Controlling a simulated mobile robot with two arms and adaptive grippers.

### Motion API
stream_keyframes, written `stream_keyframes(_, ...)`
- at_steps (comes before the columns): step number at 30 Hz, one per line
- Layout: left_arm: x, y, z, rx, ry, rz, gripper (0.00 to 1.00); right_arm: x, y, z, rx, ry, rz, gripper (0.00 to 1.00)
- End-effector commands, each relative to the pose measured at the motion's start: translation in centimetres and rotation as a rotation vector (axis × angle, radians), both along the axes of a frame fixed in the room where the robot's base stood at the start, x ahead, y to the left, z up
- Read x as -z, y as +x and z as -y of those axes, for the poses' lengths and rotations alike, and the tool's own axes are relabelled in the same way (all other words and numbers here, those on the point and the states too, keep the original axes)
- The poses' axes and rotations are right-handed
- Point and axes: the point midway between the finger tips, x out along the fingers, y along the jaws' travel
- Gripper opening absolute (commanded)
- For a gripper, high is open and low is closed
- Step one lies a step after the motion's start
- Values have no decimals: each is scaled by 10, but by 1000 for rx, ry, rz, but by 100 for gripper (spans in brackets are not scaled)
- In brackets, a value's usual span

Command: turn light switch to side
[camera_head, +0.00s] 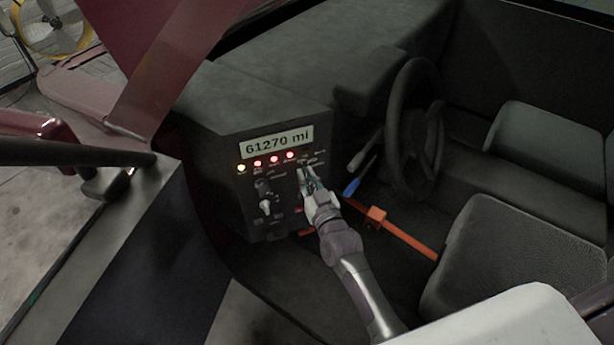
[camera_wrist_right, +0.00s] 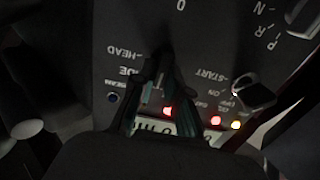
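The dark dashboard panel (camera_head: 285,225) carries the switches and lamps. My right gripper (camera_head: 306,180) reaches the right part of this panel from below, just under the row of lamps. In the right wrist view the gripper (camera_wrist_right: 162,66) has its two fingers drawn together at the panel, beside the labels HEAD and SIDE. The fingertips appear to close around the light switch there. They hide most of the switch, so its exact position does not show. My left gripper is not in view.
A grey rotary knob (camera_head: 265,206) sits left of my right gripper; a dark switch (camera_wrist_right: 255,93) stands near ON and START. The display (camera_head: 277,142) reads 61270 mi above several lit lamps. The steering wheel (camera_head: 398,112), blue-tipped lever (camera_head: 352,187) and orange bar (camera_head: 405,239) are to the right.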

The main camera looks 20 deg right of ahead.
Motion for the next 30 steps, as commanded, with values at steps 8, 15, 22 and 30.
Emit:
stream_keyframes(8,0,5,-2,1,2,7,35,-2,1,0,0,3,4,0)
stream_keyframes(15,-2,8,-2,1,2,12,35,-3,1,1,0,65,2,0)
stream_keyframes(22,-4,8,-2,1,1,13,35,-3,2,3,0,219,-6,0)
stream_keyframes(30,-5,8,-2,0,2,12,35,-2,2,5,-2,435,-17,0)
